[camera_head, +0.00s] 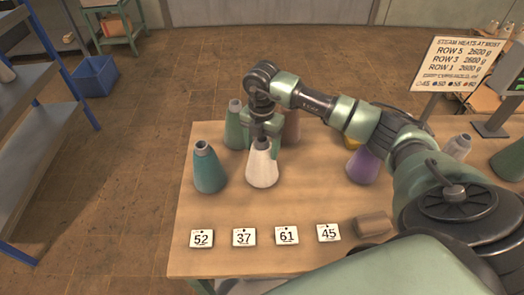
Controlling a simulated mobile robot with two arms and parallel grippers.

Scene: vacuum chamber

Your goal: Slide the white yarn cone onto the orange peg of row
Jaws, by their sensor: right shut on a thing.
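The white yarn cone (262,170) is upright at the wooden table, among other cones. My right gripper (263,138) reaches down from above and is shut on the narrow top of the white cone. I cannot tell whether the cone's base touches the table. My left gripper does not show. No orange peg can be made out in this view.
A teal cone (209,170) stands just left of the white one, with a green cone (235,128) behind. A purple cone (362,166) and a pale cone (457,147) stand to the right. Number cards (244,237) line the table's (310,200) front. A sign (458,62) stands at back right.

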